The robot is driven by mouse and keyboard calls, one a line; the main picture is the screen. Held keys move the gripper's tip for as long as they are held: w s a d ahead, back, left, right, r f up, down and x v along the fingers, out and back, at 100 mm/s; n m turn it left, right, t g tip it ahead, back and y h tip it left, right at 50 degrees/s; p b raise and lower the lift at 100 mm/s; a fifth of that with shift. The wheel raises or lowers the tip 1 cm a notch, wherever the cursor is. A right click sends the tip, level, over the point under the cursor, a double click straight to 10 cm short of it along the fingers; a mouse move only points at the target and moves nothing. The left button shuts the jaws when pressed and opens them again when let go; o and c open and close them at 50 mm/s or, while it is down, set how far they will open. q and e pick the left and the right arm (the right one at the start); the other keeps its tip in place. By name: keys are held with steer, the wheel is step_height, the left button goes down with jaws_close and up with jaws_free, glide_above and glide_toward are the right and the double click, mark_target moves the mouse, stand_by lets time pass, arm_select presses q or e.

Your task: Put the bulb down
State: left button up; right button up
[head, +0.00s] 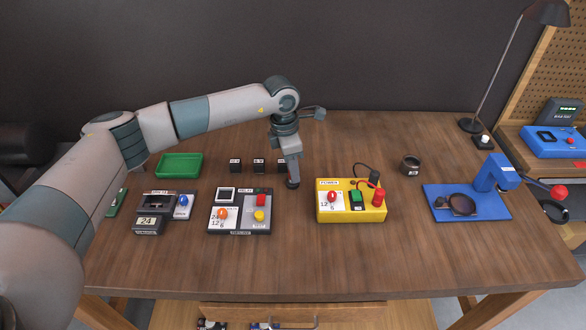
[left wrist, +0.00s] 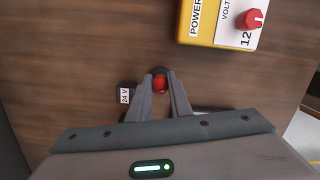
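In the left wrist view a small red bulb (left wrist: 160,85) with a dark round end sits between the fingertips of my left gripper (left wrist: 160,80). The fingers look closed on its sides. In the head view my left gripper (head: 292,184) points down over the table, just right of a row of small black blocks; the bulb is too small to make out there. I cannot tell whether the bulb touches the table. A black block labelled 24 V (left wrist: 125,95) is beside the left finger. My right gripper is in neither view.
A yellow power box (head: 350,207) stands to the right of the gripper, a grey panel box (head: 240,218) to the front left. A green tray (head: 180,165), a dark cup (head: 410,165) and a blue stand (head: 465,207) are further off. The table behind the gripper is clear.

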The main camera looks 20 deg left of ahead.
mark_target(288, 181)
arm_select(q)
steer(key=o, duration=0.4)
steer(key=shift+r, duration=0.15)
steer(key=shift+r, duration=0.1)
steer(key=shift+r, duration=0.4)
step_height(288, 181, up, 11)
steer(key=a+b, duration=0.1)
steer(key=b, duration=0.3)
steer(key=shift+s+a, duration=0.15)
steer(key=shift+s, duration=0.2)
